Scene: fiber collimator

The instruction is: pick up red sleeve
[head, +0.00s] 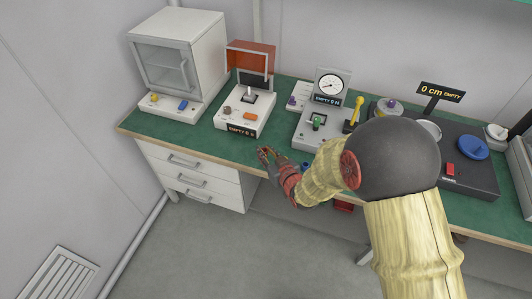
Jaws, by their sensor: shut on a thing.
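My gripper (267,152) is over the front edge of the green bench top, left of the middle of the head view. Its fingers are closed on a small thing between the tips. The thing is too small to make out clearly, but it fits the red sleeve. No other red sleeve can be made out on the bench. My forearm and elbow hide part of the bench on the right.
The green bench (205,132) carries a white cabinet (205,48), a device with a raised orange lid (252,57), a gauge device (329,84) with a green knob and a dark unit with a blue knob (474,148). White drawers (190,175) stand below. Left floor is clear.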

